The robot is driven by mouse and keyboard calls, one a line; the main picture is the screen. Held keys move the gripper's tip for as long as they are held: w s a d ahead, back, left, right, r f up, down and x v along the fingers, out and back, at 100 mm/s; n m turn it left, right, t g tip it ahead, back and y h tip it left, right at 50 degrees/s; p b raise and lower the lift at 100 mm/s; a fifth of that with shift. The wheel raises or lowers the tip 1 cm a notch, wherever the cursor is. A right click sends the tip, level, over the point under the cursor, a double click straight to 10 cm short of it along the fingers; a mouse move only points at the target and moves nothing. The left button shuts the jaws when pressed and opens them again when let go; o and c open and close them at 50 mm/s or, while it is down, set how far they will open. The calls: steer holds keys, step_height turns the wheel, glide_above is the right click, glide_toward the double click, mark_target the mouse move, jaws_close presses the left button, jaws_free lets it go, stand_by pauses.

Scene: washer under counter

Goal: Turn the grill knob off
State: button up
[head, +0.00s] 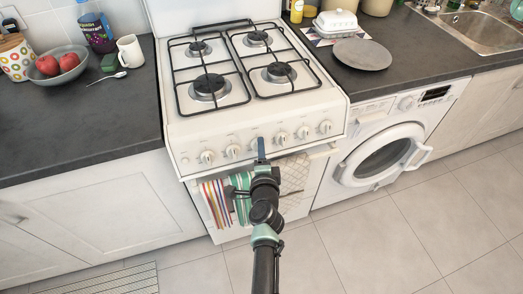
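The white stove (230,120) stands in the middle, with a row of several white knobs along its front panel. The third knob from the left (257,142) is right at the tip of my gripper (261,148) and partly covered by it. I cannot tell whether they touch. The other knobs, such as the leftmost (207,157) and the rightmost (325,126), are free. Labels are too small to tell which is the grill knob.
Striped towels (217,202) and a patterned cloth (293,174) hang on the oven front below the knobs. A washing machine (345,173) with its round door slightly proud stands to the right. A bowl (36,73) with red fruit sits on the left counter. The tiled floor (375,240) is clear at right.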

steer(key=o, duration=0.5)
steer(key=shift+c, duration=0.2)
steer(key=shift+s, duration=0.1)
steer(key=p+v, duration=0.5)
steer(key=v, duration=0.7)
steer(key=shift+s, duration=0.4)
